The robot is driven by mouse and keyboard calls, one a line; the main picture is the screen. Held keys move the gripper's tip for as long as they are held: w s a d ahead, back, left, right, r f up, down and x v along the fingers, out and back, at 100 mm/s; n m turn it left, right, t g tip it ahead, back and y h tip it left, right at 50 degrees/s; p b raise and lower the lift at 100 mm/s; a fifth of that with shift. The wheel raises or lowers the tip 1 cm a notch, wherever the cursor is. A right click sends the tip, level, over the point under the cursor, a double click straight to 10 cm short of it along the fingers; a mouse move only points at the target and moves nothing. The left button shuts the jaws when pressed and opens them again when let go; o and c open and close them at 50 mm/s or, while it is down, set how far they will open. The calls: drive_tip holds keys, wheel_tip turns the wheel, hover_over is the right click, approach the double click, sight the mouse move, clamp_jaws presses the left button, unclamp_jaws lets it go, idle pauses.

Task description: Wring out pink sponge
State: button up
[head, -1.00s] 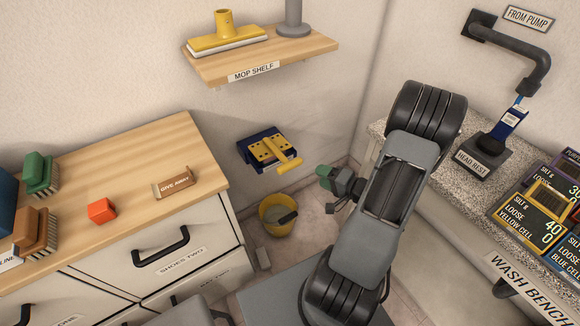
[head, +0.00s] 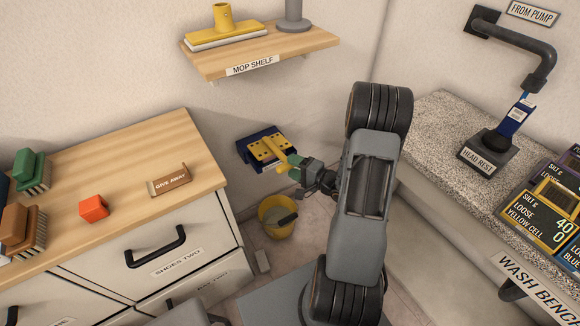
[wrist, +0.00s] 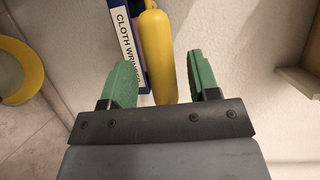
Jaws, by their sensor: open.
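The cloth wringer (head: 250,152) is a dark blue box with a yellow top, low on the back wall. A yellow handle (head: 281,168) sticks out from its front. My gripper (head: 293,166) has green finger pads and is at the handle's end. In the wrist view my gripper (wrist: 163,78) is open, with one pad on each side of the handle, apart from it.
A yellow bucket (head: 267,222) with a grey thing in it stands below the wringer. The mop shelf (head: 310,42) is above. A drawer cabinet (head: 100,166) stands left, the wash bench (head: 440,120) right. An orange-red block (head: 94,207) lies on the cabinet.

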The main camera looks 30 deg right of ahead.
drive_tip(key=shift+x, duration=0.95)
clamp_jaws()
